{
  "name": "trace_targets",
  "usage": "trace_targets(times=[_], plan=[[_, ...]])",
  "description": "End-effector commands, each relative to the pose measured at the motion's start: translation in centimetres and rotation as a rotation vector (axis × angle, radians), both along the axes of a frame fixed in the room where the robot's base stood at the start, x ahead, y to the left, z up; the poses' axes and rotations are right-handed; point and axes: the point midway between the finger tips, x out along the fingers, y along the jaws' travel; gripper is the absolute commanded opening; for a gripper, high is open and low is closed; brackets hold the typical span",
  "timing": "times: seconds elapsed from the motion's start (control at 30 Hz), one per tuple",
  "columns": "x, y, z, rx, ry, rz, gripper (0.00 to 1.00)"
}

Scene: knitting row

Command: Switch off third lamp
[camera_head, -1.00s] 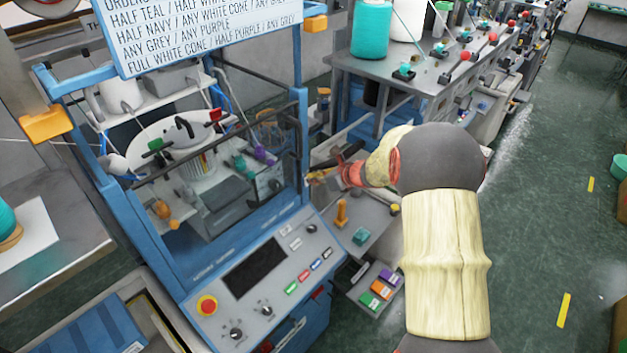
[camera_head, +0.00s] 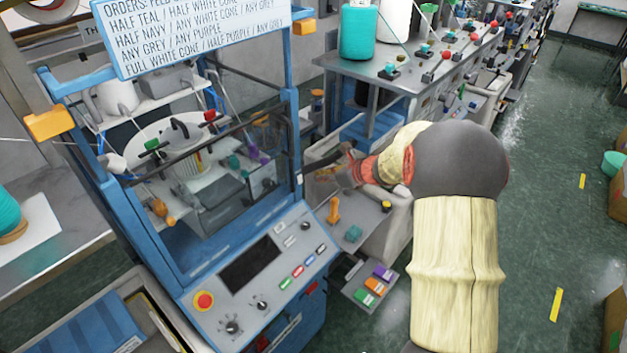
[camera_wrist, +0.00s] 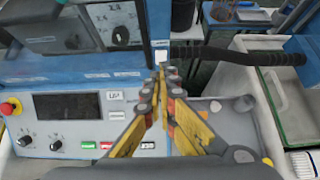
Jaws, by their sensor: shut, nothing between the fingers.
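My gripper (camera_wrist: 160,85) is shut and empty, with its yellow and dark fingertips together. In the wrist view its tips are in front of the blue machine post, just below a small white switch plate (camera_wrist: 161,56); I cannot tell whether they touch. In the head view my gripper (camera_head: 322,171) is beside the right post of the blue knitting machine (camera_head: 150,225), partly hidden by my arm. Orange blocks that may be lamps sit on the frame, one at left (camera_head: 50,124) and one at top right (camera_head: 302,27). I cannot tell which lamp is third or whether any is lit.
The control panel (camera_head: 215,325) has a red stop button (camera_head: 204,300), knobs and a row of coloured buttons. A dark bar (camera_wrist: 235,54) runs right of the post in the wrist view. An orange lever (camera_head: 334,209) stands on the grey side shelf. The right-hand floor is mostly open.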

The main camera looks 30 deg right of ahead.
Motion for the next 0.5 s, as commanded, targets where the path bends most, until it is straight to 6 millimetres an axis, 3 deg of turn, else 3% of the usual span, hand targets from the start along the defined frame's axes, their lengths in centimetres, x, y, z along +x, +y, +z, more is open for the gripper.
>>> trace_targets(times=[0.23,0.5], plan=[[-3.5,-1.2,3.0,0.002,0.002,0.000,0.00],[-5.0,-1.7,4.2,0.004,0.004,0.001,0.00]])
